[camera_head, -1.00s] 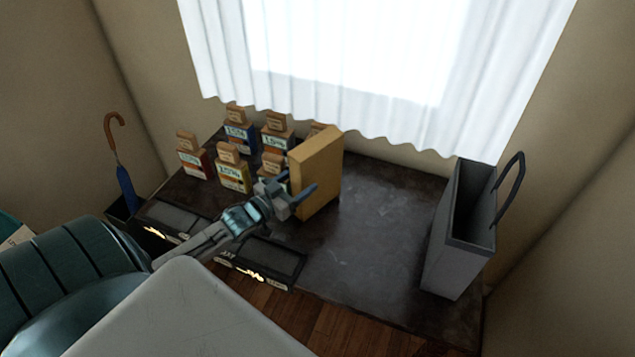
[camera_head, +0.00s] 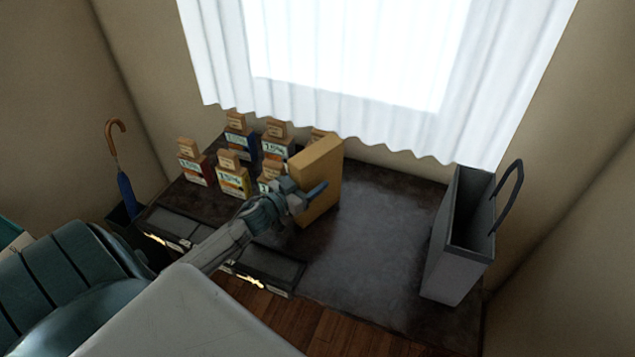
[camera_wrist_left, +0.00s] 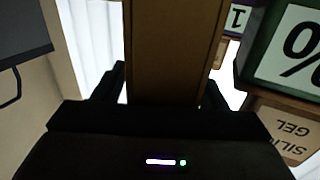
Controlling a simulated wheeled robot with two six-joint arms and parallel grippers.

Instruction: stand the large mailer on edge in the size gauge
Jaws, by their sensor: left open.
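The large mailer (camera_head: 321,178) is a tan, box-like block standing upright near the middle of the dark table. My left gripper (camera_head: 304,191) is open at its near side. In the left wrist view, the mailer (camera_wrist_left: 175,50) fills the space between the two dark fingers (camera_wrist_left: 162,92), one on each side, not closed on it. The grey, open-topped upright container with a dark loop (camera_head: 458,262) at the right end of the table looks like the size gauge; it appears empty. My right gripper is not in view.
Several boxes with tan tops (camera_head: 232,179) crowd the left of the mailer. Two flat dark trays (camera_head: 270,262) lie along the front edge. Bare tabletop (camera_head: 375,240) lies between mailer and gauge. A curtain (camera_head: 400,125) hangs behind; an umbrella (camera_head: 124,190) stands at left.

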